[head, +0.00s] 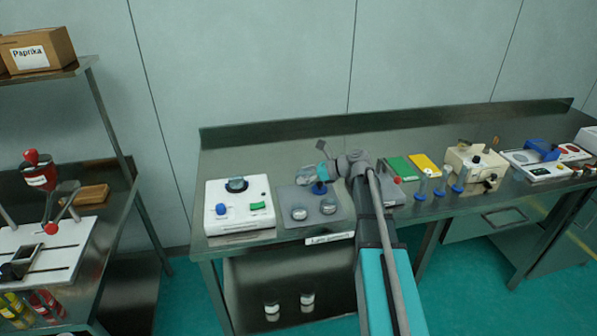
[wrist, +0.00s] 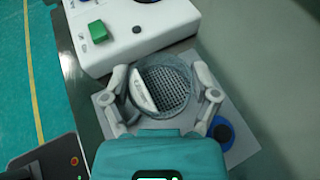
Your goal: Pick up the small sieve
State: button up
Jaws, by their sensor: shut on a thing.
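The small sieve (wrist: 176,88) is a round, grey ring with a dark mesh floor, seen from above in the wrist view. A white oblong shape (wrist: 143,90) shows inside its left part; I cannot tell what it is. My gripper (wrist: 166,94) has one finger on each side of the ring and is shut on it. In the head view my gripper (head: 318,174) is over the grey mat (head: 287,192). The sieve is hard to make out there, and I cannot tell its height above the mat.
A white machine (head: 252,192) with a blue knob and green button stands left of the mat. A blue round thing (wrist: 222,133) lies near the sieve. Green and yellow pads (head: 399,168) lie right of my arm.

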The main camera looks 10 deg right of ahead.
jog(key=s+d+r+p, duration=0.2)
jog(key=s+d+r, duration=0.1)
jog(key=s, duration=0.4)
jog(key=shift+d+r+p, duration=0.3)
jog(key=shift+d+p, duration=0.1)
jog(key=shift+d, duration=0.2)
jog(key=shift+s+d, duration=0.1)
